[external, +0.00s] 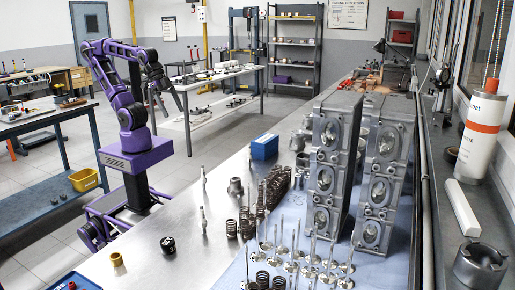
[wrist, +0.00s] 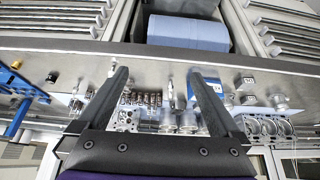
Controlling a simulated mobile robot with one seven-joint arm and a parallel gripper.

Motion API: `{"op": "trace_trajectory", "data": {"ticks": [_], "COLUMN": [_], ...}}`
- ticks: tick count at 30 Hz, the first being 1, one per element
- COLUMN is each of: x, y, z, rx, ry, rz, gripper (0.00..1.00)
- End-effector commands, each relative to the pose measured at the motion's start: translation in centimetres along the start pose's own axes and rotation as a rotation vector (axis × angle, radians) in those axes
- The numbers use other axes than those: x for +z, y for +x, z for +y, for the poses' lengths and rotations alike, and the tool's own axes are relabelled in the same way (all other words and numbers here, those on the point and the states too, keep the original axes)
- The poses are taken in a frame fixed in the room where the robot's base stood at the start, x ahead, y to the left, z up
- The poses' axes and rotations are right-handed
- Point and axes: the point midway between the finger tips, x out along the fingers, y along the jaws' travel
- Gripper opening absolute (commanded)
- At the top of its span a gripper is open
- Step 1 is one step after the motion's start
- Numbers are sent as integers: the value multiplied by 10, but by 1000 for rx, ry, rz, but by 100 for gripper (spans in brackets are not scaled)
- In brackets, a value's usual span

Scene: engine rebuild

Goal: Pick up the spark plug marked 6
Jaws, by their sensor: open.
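Two slim spark-plug-like parts stand upright on the metal bench in the external view, one farther back (external: 203,178) and one nearer (external: 204,221). They are apart, and I cannot read a 6 on either. My gripper (external: 167,108) is raised at the left, beyond the bench's left edge and well away from both parts. In the wrist view my gripper (wrist: 158,74) is open and empty, with its two dark fingers wide apart. That view shows the bench at a distance, and I cannot pick out the marked plug there.
Two grey cylinder heads (external: 332,172) stand upright on the bench, with several springs (external: 275,187) and valves (external: 322,262) around them. A blue box (external: 264,147) sits at the bench's back-left edge. A black part (external: 168,244) and a brass ring (external: 116,259) lie near the front left.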

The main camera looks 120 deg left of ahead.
Motion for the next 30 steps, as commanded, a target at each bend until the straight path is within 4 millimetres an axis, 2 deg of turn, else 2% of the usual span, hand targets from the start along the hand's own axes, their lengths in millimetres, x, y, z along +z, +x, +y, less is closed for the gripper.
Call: {"op": "trace_trajectory", "data": {"ticks": [2,6,9,16,19,20,23,26,27,29,30], "x": [0,0,0,0,-12,-20,-64,-125,-148,-181,-200], "y": [0,0,0,0,-5,-8,-25,-54,-67,-86,-99], "z": [0,0,0,0,5,10,37,88,113,154,182], "rx": [0,0,0,0,1,5,32,114,164,253,320], "ry": [0,0,0,0,-21,-35,-114,-225,-273,-345,-392], "rz": [0,0,0,1,31,53,167,324,383,461,502], "gripper": [100,75,61,61,61,61,61,61,61,61,61]}}
